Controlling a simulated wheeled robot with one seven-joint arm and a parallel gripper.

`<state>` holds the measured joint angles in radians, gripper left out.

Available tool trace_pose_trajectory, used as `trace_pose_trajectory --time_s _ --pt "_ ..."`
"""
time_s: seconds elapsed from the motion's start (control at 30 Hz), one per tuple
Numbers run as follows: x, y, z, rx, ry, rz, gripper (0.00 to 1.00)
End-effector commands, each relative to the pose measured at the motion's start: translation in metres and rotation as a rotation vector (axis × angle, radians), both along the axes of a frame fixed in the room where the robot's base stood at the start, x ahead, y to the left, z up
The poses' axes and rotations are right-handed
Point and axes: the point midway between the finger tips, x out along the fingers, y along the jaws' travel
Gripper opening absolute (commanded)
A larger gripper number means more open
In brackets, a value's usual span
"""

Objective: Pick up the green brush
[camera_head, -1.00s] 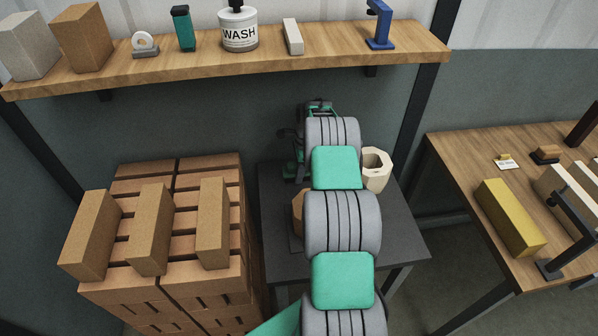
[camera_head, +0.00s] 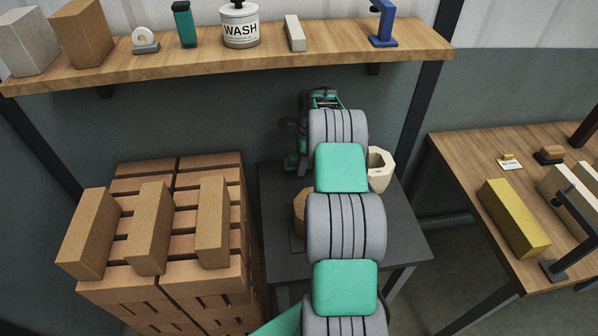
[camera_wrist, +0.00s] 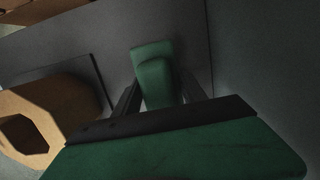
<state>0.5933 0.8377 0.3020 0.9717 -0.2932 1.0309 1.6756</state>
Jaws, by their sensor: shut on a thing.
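The green brush (camera_wrist: 154,72) shows in the wrist view as a green block between the two dark fingers of my gripper (camera_wrist: 160,88). My gripper is shut on it. The brush's lower end is hidden behind the dark band of my gripper. In the head view my gripper (camera_head: 322,98) is at the far side of the small dark table, close to the wall. My arm covers much of that area, and I cannot clearly tell the brush from my gripper there.
A cream hollow block (camera_head: 379,168) and a partly hidden brown block (camera_head: 300,210) are on the dark table (camera_head: 395,240). Stacked bricks (camera_head: 160,250) stand to the left. A shelf (camera_head: 340,58) with several items hangs above. A wooden table (camera_head: 465,160) stands right.

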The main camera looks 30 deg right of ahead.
Motion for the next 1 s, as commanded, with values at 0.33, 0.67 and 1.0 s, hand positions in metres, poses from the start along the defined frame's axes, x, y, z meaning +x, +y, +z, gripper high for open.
trace_pose_trajectory --time_s 0.33,0.67,1.0 --pt "-0.076 -0.062 0.073 -0.001 0.001 -0.008 0.02" --pt "-0.105 -0.085 0.092 0.000 0.002 -0.004 0.02" --pt "-0.106 -0.086 0.092 0.000 0.002 -0.004 0.41"
